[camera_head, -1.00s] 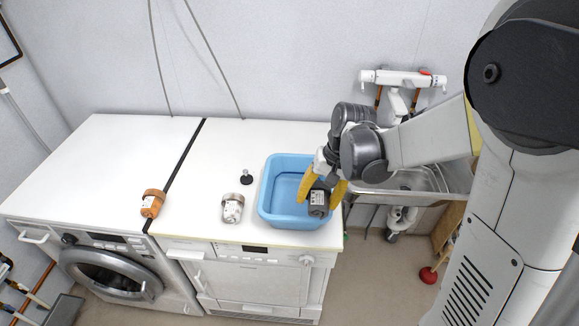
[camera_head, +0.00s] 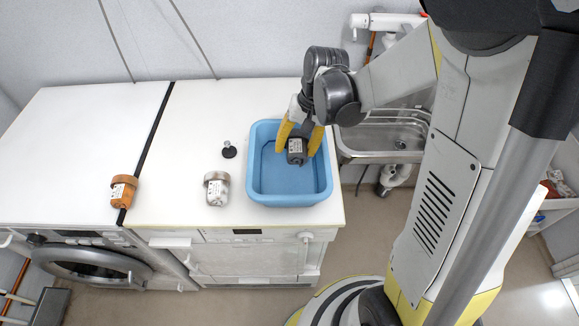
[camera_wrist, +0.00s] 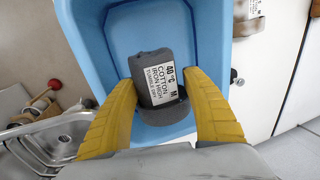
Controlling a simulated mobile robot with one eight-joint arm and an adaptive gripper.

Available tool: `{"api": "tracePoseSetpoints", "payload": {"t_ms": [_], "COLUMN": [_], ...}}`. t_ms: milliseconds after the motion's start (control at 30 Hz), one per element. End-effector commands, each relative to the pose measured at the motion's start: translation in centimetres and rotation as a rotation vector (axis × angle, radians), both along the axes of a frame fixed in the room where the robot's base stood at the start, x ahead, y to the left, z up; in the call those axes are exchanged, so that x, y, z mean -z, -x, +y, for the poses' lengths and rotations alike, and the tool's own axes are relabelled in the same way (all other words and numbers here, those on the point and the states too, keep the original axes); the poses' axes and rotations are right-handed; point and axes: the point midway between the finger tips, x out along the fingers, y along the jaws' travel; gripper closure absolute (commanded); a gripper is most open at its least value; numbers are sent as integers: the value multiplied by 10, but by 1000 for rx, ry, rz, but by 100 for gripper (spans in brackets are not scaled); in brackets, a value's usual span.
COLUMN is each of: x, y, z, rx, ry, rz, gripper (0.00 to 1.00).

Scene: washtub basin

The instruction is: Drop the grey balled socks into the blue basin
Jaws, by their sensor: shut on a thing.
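The grey balled socks (camera_head: 296,151) are a dark grey bundle with a white printed label. My gripper (camera_head: 299,143) has yellow fingers on either side of the socks and is shut on them. It holds them over the blue basin (camera_head: 262,190), which stands on the white worktop at its right end. In the wrist view the socks (camera_wrist: 158,82) sit between the yellow fingers, with the blue basin's floor (camera_wrist: 140,25) beyond them. The exact height of the socks above the floor is hard to tell.
A metal sink (camera_head: 385,138) lies to the right. The worktop's far left is clear.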

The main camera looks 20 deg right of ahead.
Motion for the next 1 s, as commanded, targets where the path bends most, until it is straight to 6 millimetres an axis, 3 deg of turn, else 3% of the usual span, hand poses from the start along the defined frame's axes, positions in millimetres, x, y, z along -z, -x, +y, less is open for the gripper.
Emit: {"api": "tracePoseSetpoints", "payload": {"t_ms": [100,367,400,467,800,1000], "x": [11,10,10,10,8,-21], "y": [0,0,0,0,0,3], "z": [0,0,0,0,-1,-7], "rx": [0,0,0,0,0,1], "ry": [0,0,0,0,0,0], "rz": [0,0,0,0,0,0], "gripper": [76,76,33,17,17,17]}}
